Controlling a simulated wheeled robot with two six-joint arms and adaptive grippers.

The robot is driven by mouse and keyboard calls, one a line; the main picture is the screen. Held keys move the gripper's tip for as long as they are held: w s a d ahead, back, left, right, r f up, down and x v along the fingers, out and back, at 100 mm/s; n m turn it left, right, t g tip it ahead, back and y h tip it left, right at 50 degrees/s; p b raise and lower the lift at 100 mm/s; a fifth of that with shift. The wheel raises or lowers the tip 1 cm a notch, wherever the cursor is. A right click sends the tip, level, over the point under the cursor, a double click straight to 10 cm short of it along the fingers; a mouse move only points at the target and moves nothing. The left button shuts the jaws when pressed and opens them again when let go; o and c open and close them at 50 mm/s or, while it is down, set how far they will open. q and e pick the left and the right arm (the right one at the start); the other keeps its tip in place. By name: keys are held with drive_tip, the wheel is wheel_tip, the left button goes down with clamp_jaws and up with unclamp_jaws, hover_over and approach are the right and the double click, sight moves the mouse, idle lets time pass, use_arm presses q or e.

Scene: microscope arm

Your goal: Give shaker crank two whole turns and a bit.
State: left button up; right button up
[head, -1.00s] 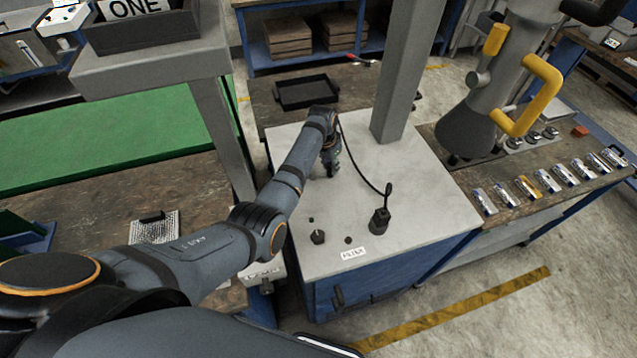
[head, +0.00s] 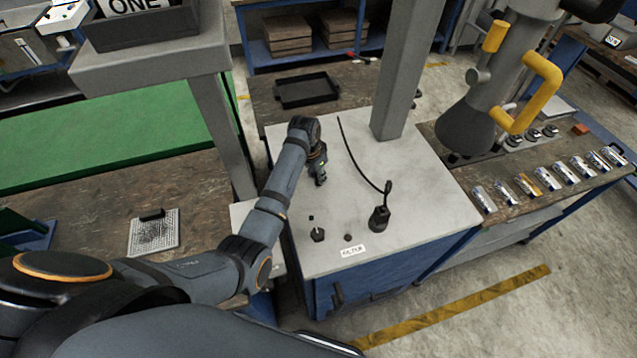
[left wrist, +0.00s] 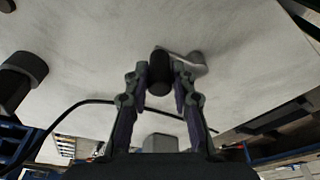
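My left gripper (head: 320,180) is over the pale bench top (head: 425,185) in the head view, at the end of the arm from the left. In the left wrist view my left gripper (left wrist: 161,80) has its two fingers close on either side of a black, upright-looking crank knob (left wrist: 159,75). A grey metal crank arm (left wrist: 190,64) extends from behind the knob. The fingers appear shut on the knob. In the head view the gripper hides the crank. My right gripper is not in view.
A black device with a cable (head: 379,218) and small black knobs (head: 317,235) stand near the bench's front, by a white label (head: 352,251). A grey post (head: 405,75) rises behind. A grey column with yellow handles (head: 540,90) hangs at right. A black tray (head: 307,91) lies behind.

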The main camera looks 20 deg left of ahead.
use_arm(q)
drive_tip(key=o, duration=0.4)
drive_tip(key=shift+c, duration=0.2)
drive_tip(key=shift+r, duration=4.05)
wheel_tip(320, 180, down, 4)
drive_tip(key=b, duration=0.7)
drive_tip(key=shift+w+d, duration=0.1)
drive_tip(key=shift+w, duration=0.05)
drive_tip(key=shift+f, duration=2.05)
drive_tip(key=c, duration=0.6)
